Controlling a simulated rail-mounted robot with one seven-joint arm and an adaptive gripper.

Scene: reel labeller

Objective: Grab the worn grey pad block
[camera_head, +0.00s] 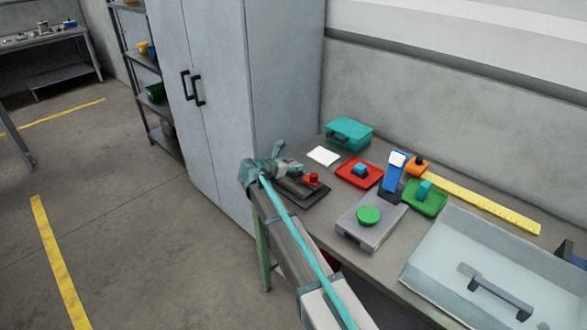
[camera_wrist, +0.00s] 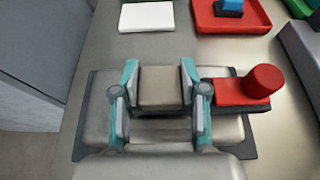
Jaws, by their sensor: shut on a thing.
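The worn grey pad block (camera_wrist: 161,86) is a squarish, brownish-grey block in the middle of the wrist view. My gripper (camera_wrist: 160,80) is shut on it, with one teal-and-grey finger on its left side and one on its right. In the head view my gripper (camera_head: 283,167) is at the left end of the bench, by the cabinet. The pad block is over a dark-edged base (camera_wrist: 82,142); whether it touches that base I cannot tell. A red part with a round knob (camera_wrist: 262,82) is just right of the right finger.
A white card (camera_head: 324,156), a red tray (camera_head: 359,172) with a blue piece and a teal case (camera_head: 348,134) lie behind. The cabinet (camera_head: 230,100) stands close left.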

